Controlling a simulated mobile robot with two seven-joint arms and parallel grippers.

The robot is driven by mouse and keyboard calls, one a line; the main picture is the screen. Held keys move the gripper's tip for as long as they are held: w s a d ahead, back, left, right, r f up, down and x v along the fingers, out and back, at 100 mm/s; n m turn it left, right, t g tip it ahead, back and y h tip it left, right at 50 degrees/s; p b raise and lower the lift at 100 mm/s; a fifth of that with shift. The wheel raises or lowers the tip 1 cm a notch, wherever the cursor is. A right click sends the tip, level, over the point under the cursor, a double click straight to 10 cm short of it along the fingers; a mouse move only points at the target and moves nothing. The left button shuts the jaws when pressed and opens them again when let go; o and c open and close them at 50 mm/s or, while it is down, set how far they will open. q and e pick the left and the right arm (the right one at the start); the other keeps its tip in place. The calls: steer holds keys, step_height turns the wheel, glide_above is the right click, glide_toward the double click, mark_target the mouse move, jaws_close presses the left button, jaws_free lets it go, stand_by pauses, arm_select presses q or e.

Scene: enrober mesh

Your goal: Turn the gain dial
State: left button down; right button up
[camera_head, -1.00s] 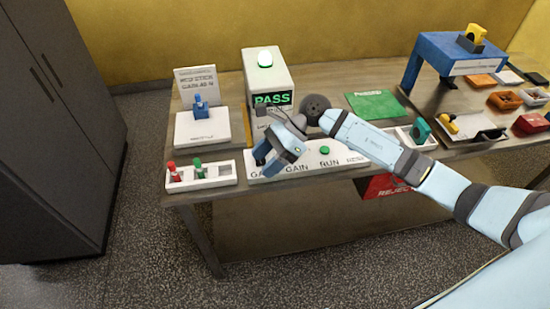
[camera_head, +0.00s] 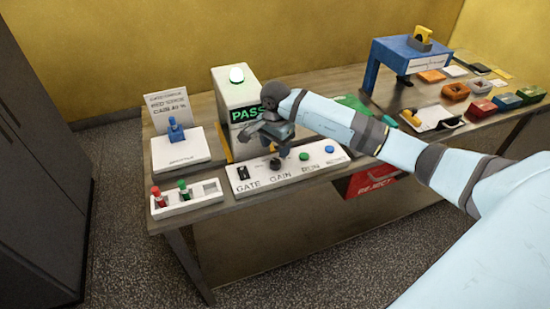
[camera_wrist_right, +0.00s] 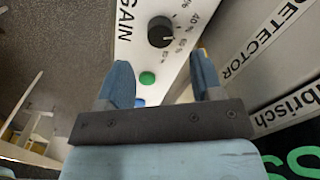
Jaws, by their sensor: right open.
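The gain dial (camera_head: 276,162) is a small black knob on the white control panel (camera_head: 250,188), above the word GAIN. In the right wrist view, the dial (camera_wrist_right: 161,31) is ringed by percent marks; its setting is too small to tell surely. My right gripper (camera_head: 268,143) is open and empty, above and behind the dial in the head view. In the right wrist view, the dial lies beyond the gap between my right gripper's fingers (camera_wrist_right: 161,78), apart from both. My left gripper is not in view.
The panel also has a black gate switch (camera_head: 242,173), a green button (camera_head: 304,156) and a blue button (camera_head: 329,149). The white detector (camera_head: 234,95) showing PASS stands close behind. A white rack (camera_head: 187,205) with red and green sticks is at left.

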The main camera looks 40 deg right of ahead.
mark_target(275, 162)
step_height(275, 162, down, 6)
steer(key=shift+r+p, duration=0.1)
steer(key=shift+p, duration=0.2)
steer(key=c, duration=0.9)
steer(key=shift+m+b, duration=0.85)
steer(key=shift+m, duration=0.45)
steer(key=shift+m+b, duration=0.6)
steer(key=shift+m, duration=2)
